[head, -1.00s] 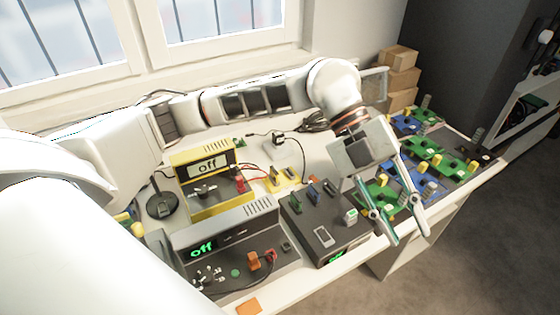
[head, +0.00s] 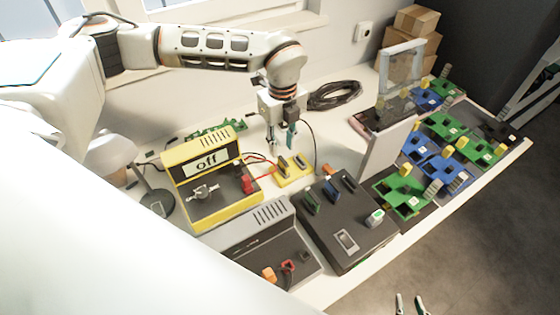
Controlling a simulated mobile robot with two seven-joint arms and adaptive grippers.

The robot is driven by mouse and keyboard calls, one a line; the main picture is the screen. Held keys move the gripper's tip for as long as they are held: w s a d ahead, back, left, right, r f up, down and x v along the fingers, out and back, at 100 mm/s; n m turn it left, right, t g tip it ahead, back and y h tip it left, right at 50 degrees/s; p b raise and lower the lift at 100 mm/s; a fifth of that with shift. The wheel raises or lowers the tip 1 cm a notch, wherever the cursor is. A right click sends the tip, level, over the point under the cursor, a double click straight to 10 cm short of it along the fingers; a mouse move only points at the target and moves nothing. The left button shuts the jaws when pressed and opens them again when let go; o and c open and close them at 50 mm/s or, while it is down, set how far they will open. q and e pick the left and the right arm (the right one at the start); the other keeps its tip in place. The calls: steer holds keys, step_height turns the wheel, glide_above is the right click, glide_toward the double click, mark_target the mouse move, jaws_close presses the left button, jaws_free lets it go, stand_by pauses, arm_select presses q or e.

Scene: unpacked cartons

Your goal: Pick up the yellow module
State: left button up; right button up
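The yellow module (head: 294,172) is a small flat yellow block with dark upright parts on top. It lies on the table right of a larger yellow device (head: 210,180) marked "off". My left gripper (head: 282,147) points down just above and behind the module, with its fingers apart and nothing between them. Whether a fingertip touches the module is not clear. My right gripper (head: 411,303) shows only its two fingertips at the bottom edge, apart and empty, over the floor.
A grey device (head: 262,240) and a black slotted box (head: 345,222) stand in front. A pale upright panel (head: 386,150) stands to the right, near green and blue modules (head: 435,170). A black cable coil (head: 335,95) and cartons (head: 415,30) are behind.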

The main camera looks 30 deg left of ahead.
mark_target(283, 160)
arm_select(q)
steer(key=f, duration=0.6)
steer(key=shift+s+d+f+p, duration=0.15)
steer(key=shift+d+f+p, duration=0.05)
steer(key=shift+d+p, duration=0.15)
jaws_close()
